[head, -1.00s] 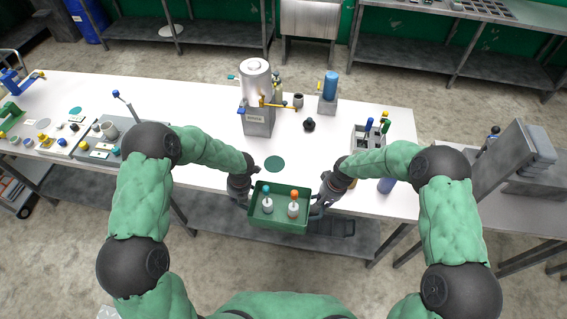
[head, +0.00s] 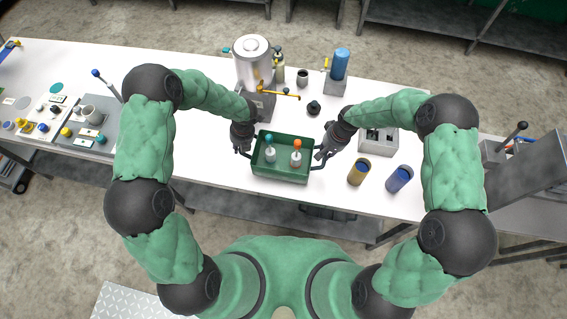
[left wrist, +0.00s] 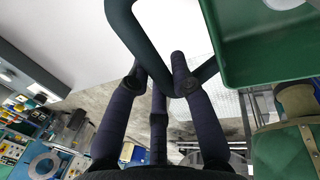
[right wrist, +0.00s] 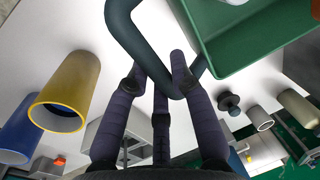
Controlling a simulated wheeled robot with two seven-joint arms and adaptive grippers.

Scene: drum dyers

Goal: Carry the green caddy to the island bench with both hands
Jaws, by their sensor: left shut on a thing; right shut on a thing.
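The green caddy (head: 280,178) is an open box holding two small bottles, one with a teal top (head: 269,152) and one with an orange top (head: 296,156). It looks about level. In the head view it overlaps the white island bench top (head: 215,160) near the front edge; whether it touches cannot be told. My left gripper (head: 241,148) is shut on the caddy's left handle (left wrist: 131,25), and my right gripper (head: 325,152) is shut on its right handle (right wrist: 125,25). The fingers wrap both dark tubular handles in the wrist views.
A metal urn (head: 252,62) with a yellow-handled tap stands behind the caddy. A black knob-like item (head: 313,108) sits behind it. A yellow cup (head: 359,172), a blue cup (head: 400,179) and a grey holder (head: 378,141) are at right.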

